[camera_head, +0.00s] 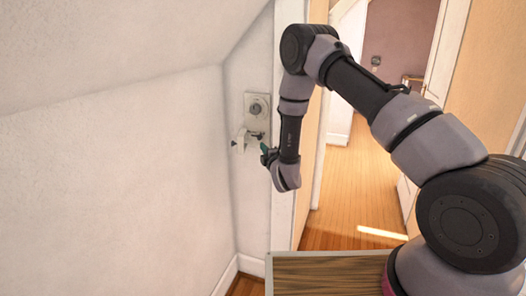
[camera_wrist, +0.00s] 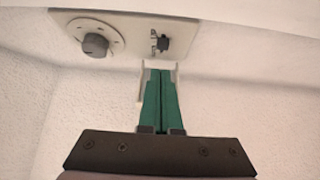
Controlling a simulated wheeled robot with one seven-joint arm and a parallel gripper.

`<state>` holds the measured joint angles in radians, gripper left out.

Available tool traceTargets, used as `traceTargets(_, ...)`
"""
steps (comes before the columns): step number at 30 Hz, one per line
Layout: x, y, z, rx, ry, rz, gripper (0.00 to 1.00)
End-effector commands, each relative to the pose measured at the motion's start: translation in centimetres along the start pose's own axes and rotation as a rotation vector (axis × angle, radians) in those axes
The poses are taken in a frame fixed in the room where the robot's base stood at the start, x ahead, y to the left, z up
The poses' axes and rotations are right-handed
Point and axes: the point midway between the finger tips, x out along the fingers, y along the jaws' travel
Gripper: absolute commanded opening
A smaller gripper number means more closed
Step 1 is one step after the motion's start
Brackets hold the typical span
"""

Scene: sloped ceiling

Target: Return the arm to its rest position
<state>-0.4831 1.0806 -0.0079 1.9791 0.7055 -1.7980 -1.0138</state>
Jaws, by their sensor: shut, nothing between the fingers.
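My arm (camera_head: 432,135) reaches from the lower right, over a doorway, toward the wall at the centre in the head view. My gripper (camera_head: 262,146) is close to the wall, just below a wall plate (camera_head: 257,106) with a round knob. In the wrist view, my gripper (camera_wrist: 160,72) has its green fingers together with nothing between them. The wall plate (camera_wrist: 125,33) is ahead of the fingertips, with a dark round knob (camera_wrist: 95,45) and a small black switch (camera_wrist: 163,43). Whether the fingertips touch the plate I cannot tell.
A white door frame (camera_head: 302,200) stands close beside my forearm. An open doorway shows a wooden floor (camera_head: 355,190). A wood-topped piece (camera_head: 325,275) is below the arm. The sloped ceiling (camera_head: 120,45) comes down at the left.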

Motion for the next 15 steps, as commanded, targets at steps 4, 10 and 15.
traceTargets(4,0.19,-0.02,0.13,0.0,0.001,0.0,0.0)
traceTargets(10,0.19,-0.02,0.12,0.0,0.001,-0.001,0.0)
traceTargets(15,0.38,0.58,0.44,0.017,-0.006,-0.003,0.0)
